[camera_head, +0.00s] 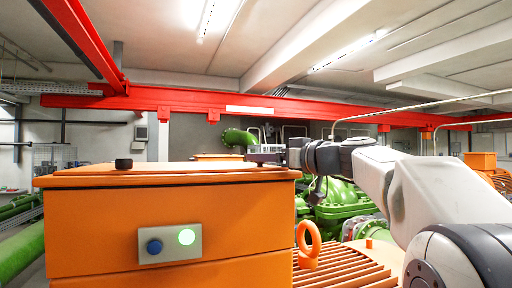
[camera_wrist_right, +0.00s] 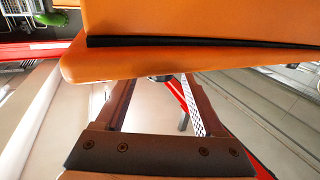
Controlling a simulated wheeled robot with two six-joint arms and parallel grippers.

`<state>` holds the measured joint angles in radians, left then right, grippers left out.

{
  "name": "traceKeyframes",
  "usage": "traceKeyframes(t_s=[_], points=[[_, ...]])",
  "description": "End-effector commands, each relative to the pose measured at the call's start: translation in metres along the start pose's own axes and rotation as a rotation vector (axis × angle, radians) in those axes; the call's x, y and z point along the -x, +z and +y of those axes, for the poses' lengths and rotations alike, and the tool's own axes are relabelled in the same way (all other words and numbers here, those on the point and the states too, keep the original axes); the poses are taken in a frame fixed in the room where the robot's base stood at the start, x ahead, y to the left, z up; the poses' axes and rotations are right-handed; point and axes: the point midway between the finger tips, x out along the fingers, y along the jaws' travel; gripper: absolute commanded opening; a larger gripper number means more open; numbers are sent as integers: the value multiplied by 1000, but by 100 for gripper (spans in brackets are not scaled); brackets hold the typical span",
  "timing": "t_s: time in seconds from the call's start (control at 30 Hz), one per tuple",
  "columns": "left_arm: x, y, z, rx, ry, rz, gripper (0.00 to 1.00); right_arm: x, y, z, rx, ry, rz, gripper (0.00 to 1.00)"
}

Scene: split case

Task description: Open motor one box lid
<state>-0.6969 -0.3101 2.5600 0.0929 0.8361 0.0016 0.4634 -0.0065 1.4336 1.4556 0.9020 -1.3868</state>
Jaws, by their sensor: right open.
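The orange motor box (camera_head: 100,225) stands at the front left in the head view. Its flat lid (camera_head: 165,179) lies level on top and looks shut. My right gripper (camera_head: 264,158) is at the lid's right rear corner, about level with its top. In the right wrist view the two fingers of my right gripper (camera_wrist_right: 158,88) are spread apart. Their tips reach the orange lid edge (camera_wrist_right: 130,65) and are partly hidden by it; I cannot tell whether they touch. A dark strip (camera_wrist_right: 200,42) runs along the orange body there. My left gripper is not in view.
A panel (camera_head: 170,243) with a blue and a lit green button is on the box front. A black knob (camera_head: 123,163) sits on the lid. An orange ribbed motor with a lifting ring (camera_head: 308,243) is to the right. Red beams (camera_head: 200,101) cross behind.

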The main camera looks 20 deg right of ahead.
Motion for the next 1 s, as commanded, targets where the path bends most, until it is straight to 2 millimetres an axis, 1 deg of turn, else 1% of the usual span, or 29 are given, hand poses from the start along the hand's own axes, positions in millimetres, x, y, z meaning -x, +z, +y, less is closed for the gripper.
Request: traceKeyframes(t_s=[0.03, 0.2, 0.5, 0.53, 0.57, 0.6, 0.67, 0.7, 1.0], points=[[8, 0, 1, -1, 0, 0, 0, -8, -3, 0, -3, -4, -1, 70], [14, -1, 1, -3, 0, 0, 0, -20, -1, 1, -1, 0, 0, 70], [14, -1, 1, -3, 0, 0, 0, -21, 1, 3, 0, 4, 0, 70], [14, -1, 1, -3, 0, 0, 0, -21, 1, 3, 0, 4, 0, 63], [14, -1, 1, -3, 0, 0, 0, -21, 0, 3, 0, 4, 0, 51], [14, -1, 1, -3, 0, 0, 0, -21, 0, 3, 0, 4, 0, 36], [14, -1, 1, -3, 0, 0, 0, -21, 0, 3, 0, 4, 0, 13], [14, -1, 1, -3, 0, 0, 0, -21, 0, 3, 0, 4, 0, 0], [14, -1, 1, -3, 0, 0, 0, -21, 0, 3, 0, 5, 1, 0]])
